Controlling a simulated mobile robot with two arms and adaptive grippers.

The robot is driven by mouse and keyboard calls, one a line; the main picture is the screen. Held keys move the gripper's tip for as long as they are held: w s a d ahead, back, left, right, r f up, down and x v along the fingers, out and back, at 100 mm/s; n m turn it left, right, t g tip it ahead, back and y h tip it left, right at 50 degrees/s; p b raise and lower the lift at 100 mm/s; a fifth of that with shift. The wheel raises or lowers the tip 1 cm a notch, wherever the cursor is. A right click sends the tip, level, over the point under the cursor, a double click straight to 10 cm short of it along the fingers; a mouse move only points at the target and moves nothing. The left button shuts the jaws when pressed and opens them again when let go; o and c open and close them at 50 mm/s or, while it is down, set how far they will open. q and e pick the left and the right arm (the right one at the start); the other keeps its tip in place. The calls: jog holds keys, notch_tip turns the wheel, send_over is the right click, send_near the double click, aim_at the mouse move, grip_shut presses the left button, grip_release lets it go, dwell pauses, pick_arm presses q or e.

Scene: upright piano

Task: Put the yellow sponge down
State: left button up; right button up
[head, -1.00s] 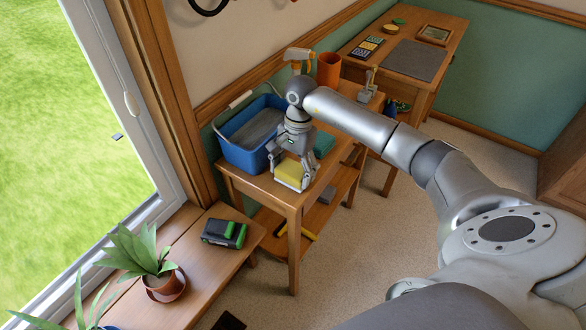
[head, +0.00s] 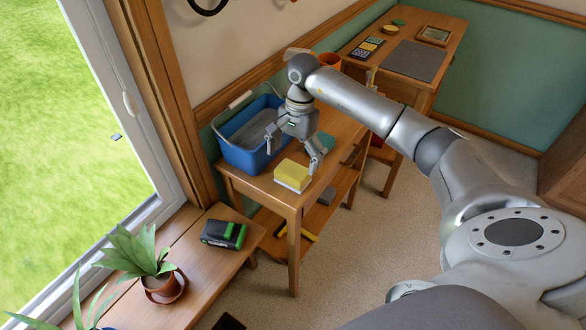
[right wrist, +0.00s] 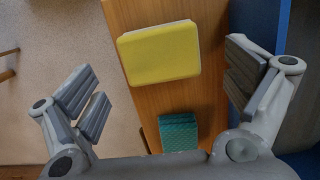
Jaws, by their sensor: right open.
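The yellow sponge (head: 293,174), with a pale underside, lies flat on the small wooden table near its front end. It also shows in the right wrist view (right wrist: 160,53), on the wood between and beyond my fingers. My right gripper (head: 292,160) is open and empty, raised above and just behind the sponge. In the right wrist view its two fingers (right wrist: 165,90) are wide apart and touch nothing. My left gripper is not in view.
A blue bucket (head: 243,155) stands left of the sponge. A teal sponge (right wrist: 178,132) lies behind it, close under my right gripper. An orange pot (head: 329,62) is farther back. A bench with a plant (head: 158,278) and a black-green item (head: 224,233) is at front left.

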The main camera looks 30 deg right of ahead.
aim_at(297, 165)
notch_tip(297, 165, up, 7)
jog(key=d, duration=0.1)
jog(key=shift+w+r, duration=0.15)
jog(key=shift+w, duration=0.05)
dwell(0.4)
